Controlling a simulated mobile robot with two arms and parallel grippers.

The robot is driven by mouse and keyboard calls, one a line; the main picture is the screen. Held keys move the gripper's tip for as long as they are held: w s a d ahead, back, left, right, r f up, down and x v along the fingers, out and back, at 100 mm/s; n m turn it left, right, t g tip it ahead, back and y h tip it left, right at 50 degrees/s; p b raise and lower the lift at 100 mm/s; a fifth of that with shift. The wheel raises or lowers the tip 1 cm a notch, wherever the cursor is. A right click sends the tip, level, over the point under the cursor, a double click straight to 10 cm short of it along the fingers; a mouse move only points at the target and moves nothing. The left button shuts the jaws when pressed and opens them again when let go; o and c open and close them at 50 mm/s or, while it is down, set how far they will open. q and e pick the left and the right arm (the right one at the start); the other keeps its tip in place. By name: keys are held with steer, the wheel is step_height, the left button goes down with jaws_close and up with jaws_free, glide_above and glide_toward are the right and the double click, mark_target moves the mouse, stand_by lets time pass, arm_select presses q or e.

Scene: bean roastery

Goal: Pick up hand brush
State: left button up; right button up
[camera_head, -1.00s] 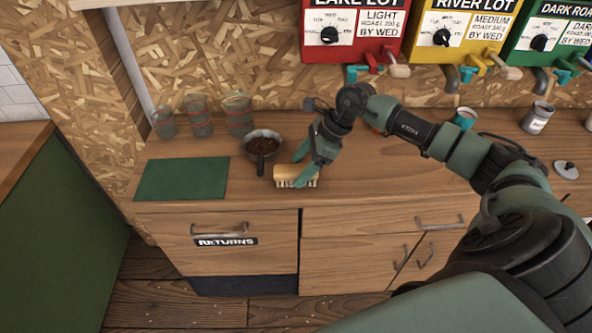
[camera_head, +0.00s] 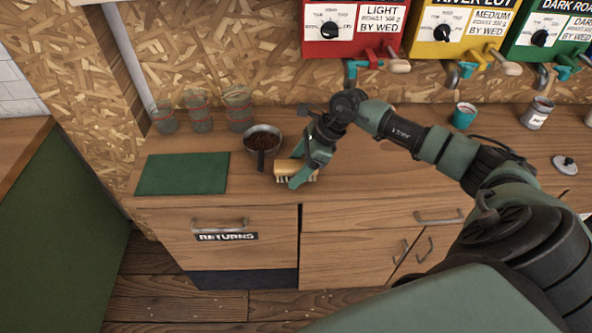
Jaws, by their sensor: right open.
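The hand brush (camera_head: 287,168) lies on the wooden counter near its front edge, with a tan wooden back and pale bristles facing down. My right gripper (camera_head: 295,167) is at the brush, with its green fingers spread open. One finger reaches down in front of the brush and partly covers it; the other is near its back side. I cannot tell whether either finger touches the brush. My left gripper does not show.
A dark pan of beans (camera_head: 263,138) stands just behind and left of the brush. A green mat (camera_head: 182,174) lies at left, with several clear measuring cups (camera_head: 239,110) behind it. A teal cup (camera_head: 464,116) and a labelled tin (camera_head: 537,114) stand at right. Dispensers (camera_head: 356,30) hang above.

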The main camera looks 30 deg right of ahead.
mark_target(296, 164)
steer(key=shift+f, duration=0.1)
stand_by(0.3)
jaws_close()
steer(key=shift+r+p, duration=0.4)
steer(key=shift+p, duration=0.05)
steer(key=shift+r+b, duration=0.3)
steer(key=shift+r, duration=0.1)
step_height(296, 164, up, 19)
steer(key=b, duration=0.3)
